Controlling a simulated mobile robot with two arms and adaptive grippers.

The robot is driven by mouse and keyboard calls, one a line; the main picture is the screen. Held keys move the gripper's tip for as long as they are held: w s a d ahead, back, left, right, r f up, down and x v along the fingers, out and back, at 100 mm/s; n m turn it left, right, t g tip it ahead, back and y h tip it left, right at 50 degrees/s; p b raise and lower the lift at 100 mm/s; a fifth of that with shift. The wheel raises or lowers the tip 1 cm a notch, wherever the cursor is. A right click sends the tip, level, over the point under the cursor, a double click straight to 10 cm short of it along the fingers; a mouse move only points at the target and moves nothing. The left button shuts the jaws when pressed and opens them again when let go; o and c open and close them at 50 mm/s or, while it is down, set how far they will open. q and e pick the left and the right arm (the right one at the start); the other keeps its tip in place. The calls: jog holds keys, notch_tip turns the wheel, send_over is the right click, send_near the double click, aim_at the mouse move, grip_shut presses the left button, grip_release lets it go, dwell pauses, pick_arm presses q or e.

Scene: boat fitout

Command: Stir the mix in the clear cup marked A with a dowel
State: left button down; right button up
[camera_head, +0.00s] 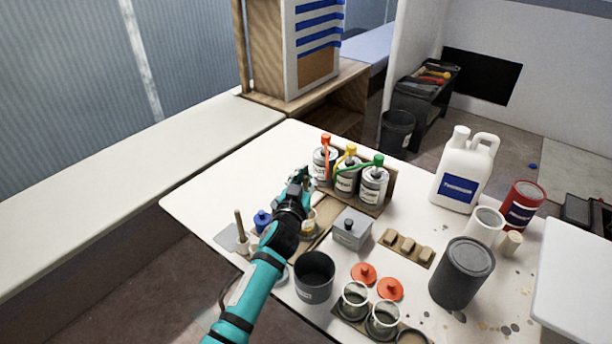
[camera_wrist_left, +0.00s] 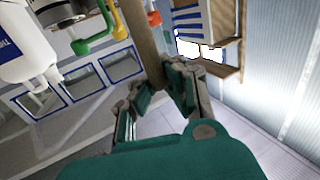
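My left gripper (camera_head: 300,182) is above the left part of the white table. In the left wrist view a wooden dowel (camera_wrist_left: 142,35) runs between its fingers (camera_wrist_left: 160,88), which look closed on it. A small cup (camera_head: 309,226) with amber content stands just below and beside the gripper, partly hidden by my arm; I cannot read any mark on it. Another wooden stick (camera_head: 239,224) stands upright at the table's left edge. Two clear cups (camera_head: 354,300) stand at the front; no letter is readable. My right gripper is not in view.
Three cans with red, yellow and green pumps (camera_head: 346,178) stand behind the gripper. A grey lidded box (camera_head: 351,230), a dark bucket (camera_head: 314,277) and red lids (camera_head: 390,288) are nearby. A white jug (camera_head: 464,172) and a dark can (camera_head: 462,274) stand right. The back left tabletop is clear.

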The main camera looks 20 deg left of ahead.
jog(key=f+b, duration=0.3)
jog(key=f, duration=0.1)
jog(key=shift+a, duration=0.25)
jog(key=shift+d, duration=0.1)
